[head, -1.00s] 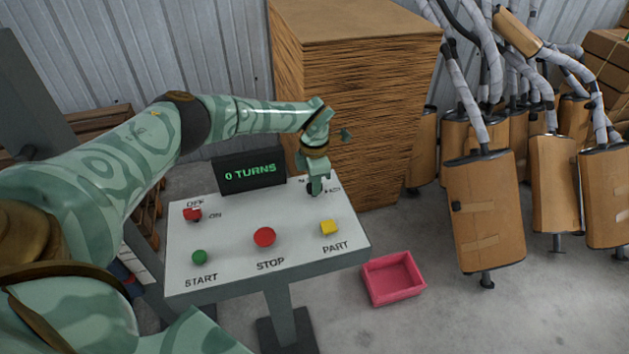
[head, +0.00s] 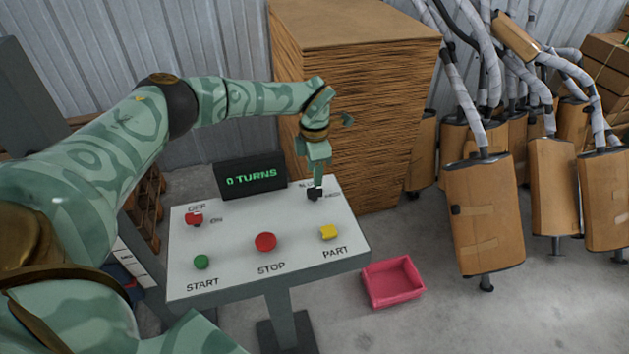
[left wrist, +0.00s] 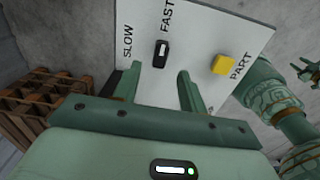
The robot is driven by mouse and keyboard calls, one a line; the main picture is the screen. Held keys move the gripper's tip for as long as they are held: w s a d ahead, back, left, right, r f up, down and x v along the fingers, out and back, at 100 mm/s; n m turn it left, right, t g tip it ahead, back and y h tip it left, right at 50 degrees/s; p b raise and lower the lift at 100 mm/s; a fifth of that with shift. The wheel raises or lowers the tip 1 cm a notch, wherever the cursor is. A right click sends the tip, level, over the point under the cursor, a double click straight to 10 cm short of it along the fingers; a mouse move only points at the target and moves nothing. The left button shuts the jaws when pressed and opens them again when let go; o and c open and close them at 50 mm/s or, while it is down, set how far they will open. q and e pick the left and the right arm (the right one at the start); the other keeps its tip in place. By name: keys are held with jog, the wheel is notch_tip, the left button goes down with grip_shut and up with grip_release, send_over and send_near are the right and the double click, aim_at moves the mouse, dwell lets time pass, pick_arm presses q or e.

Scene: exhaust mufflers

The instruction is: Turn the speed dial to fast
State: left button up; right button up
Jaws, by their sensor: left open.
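The speed dial is a small black knob (head: 314,194) at the back right of the white control panel (head: 228,240). In the left wrist view the dial (left wrist: 161,53) shows a white mark on its end toward the word FAST; SLOW is off to its left. My left gripper (head: 316,180) points down just above the dial. In the left wrist view its two fingers (left wrist: 159,76) are apart with nothing between them, and the dial shows beyond their tips. A green arm of mine shows at the right of that view, its gripper (left wrist: 308,70) small and unclear.
The panel has a red switch (head: 194,219) at OFF/ON, a green START button (head: 201,262), a red STOP button (head: 265,242) and a yellow PART button (head: 328,232). A display (head: 250,177) reads 0 TURNS. A cardboard stack (head: 355,110) stands close behind; a pink bin (head: 392,282) is on the floor.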

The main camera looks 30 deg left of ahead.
aim_at(314, 189)
pick_arm(q)
notch_tip(314, 189, up, 10)
jog(key=shift+r+p, duration=0.15)
jog(key=shift+p, duration=0.2)
dwell(0.4)
